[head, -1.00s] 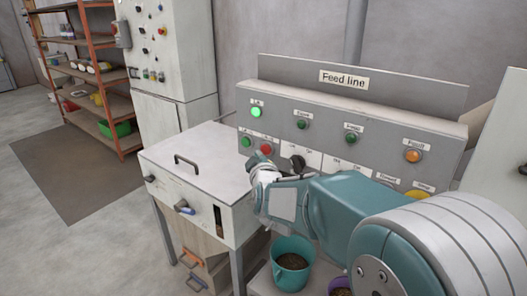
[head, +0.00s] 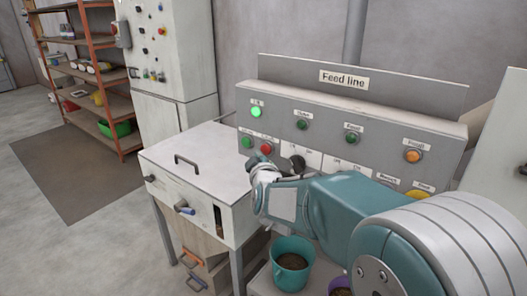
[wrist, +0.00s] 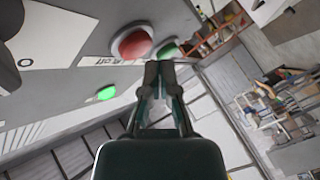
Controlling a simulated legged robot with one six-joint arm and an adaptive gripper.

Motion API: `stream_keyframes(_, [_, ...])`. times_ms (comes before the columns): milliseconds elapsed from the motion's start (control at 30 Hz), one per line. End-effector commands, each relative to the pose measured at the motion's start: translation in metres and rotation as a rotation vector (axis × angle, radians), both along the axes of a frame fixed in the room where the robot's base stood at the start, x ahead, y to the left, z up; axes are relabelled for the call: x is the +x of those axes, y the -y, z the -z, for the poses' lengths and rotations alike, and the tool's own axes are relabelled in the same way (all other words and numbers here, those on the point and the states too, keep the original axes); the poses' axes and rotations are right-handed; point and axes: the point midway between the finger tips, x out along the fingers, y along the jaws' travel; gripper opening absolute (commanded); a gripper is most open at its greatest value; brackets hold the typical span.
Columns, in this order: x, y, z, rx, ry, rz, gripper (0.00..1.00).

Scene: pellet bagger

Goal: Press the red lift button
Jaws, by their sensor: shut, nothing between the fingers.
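The red button (head: 266,149) sits on the lower left of the grey Feed line panel (head: 330,109); its label is too small to read surely. A green button (head: 247,142) is just left of it, and a lit green lamp (head: 257,112) is above. My gripper (head: 257,156) is at the panel's lower left, close to the red button. In the wrist view my gripper (wrist: 160,66) is shut and empty, its tips just below and right of the red button (wrist: 131,43). I cannot tell whether they touch it. The green button (wrist: 168,50) shows beside the tips.
An orange button (head: 413,156) and other green buttons are farther right on the panel. A white cabinet (head: 190,165) with a handle stands left of it. A teal bucket (head: 291,262) of pellets is below my arm. A shelf rack (head: 100,100) stands at the back left.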

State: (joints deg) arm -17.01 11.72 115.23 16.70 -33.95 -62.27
Motion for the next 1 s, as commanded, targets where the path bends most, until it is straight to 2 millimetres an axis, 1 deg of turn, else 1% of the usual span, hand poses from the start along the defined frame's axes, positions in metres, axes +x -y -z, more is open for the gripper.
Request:
stream_keyframes(300, [0.0059, 0.0074, -0.0016, 0.001, -0.001, 0.001, 0.00])
stream_keyframes(1000, [0.0091, 0.0092, -0.0019, 0.000, 0.000, 0.000, 0.00])
